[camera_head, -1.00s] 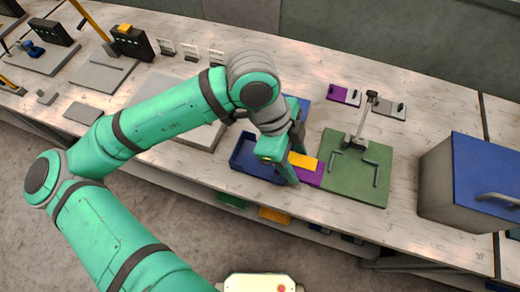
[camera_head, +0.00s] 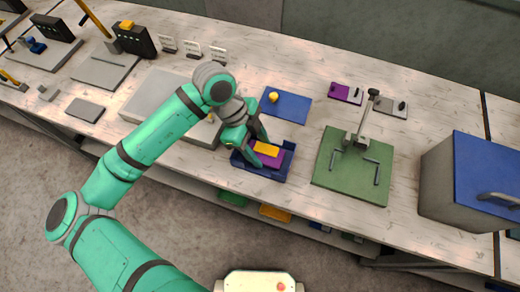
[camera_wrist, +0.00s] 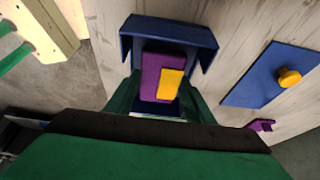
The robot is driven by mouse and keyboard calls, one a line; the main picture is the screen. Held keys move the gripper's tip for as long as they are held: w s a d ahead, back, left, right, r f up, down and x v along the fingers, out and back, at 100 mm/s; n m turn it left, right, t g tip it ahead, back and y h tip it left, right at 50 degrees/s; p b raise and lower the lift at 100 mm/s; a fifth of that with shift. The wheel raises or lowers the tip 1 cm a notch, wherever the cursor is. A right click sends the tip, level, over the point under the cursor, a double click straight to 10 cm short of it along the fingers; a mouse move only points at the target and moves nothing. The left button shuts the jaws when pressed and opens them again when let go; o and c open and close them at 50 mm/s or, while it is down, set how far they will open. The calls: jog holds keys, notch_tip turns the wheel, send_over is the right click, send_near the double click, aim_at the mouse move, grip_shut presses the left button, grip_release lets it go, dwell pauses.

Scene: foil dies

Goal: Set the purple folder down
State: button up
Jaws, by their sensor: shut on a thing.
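The purple folder (camera_head: 272,160), with a yellow-orange block (camera_head: 266,149) on it, is between the fingers of my gripper (camera_head: 258,146). My gripper is shut on it. The folder is over or inside an open dark blue tray (camera_head: 284,174); I cannot tell whether it touches the tray floor. In the wrist view the purple folder (camera_wrist: 150,72) and its yellow strip (camera_wrist: 170,84) lie within the outline of the blue tray (camera_wrist: 170,28), with a green finger on each side.
A blue plate with a yellow knob (camera_head: 287,105) lies behind the tray. A green board with a clamp (camera_head: 350,185) is to the right, then a grey box with a blue lid (camera_head: 455,185). A pale slab (camera_head: 160,97) lies left, near my arm.

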jog(key=shift+w+f, duration=0.1)
jog(key=shift+f, duration=0.7)
jog(key=shift+f, duration=0.15)
jog(key=o, duration=0.9)
jog(key=v, duration=1.2)
jog(key=shift+d, duration=0.15)
